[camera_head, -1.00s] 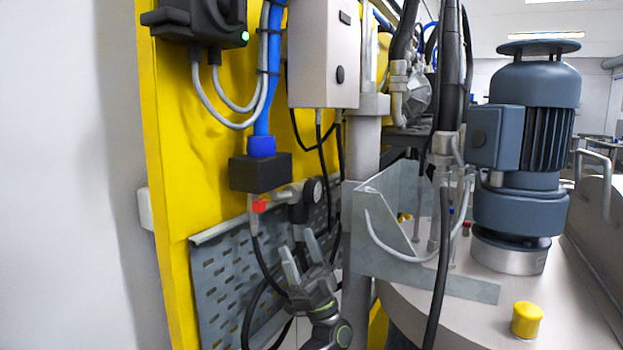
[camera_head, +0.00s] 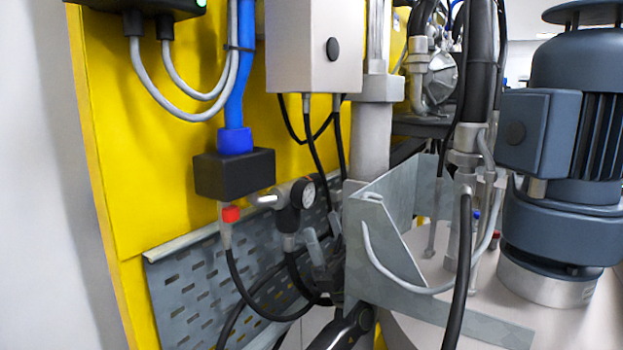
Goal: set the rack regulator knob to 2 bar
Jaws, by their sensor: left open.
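The rack regulator (camera_head: 290,217) is a dark body with a silver fitting on its left and a round white-faced pressure gauge (camera_head: 308,196) on its right. It sits in front of the grey perforated panel. The knob cannot be clearly told apart from the dark body, and the gauge reading is too small to read. My left gripper (camera_head: 324,236) is open and empty, just below and to the right of the regulator. Its pale fingers point up, with no clear contact. My right gripper is not in view.
A black block (camera_head: 234,173) on a blue hose hangs left of the regulator, with a red-capped fitting (camera_head: 230,215) below it. Black cables loop under the regulator. A grey metal bracket (camera_head: 385,240) and a post stand close right. A blue-grey motor (camera_head: 560,180) stands further right.

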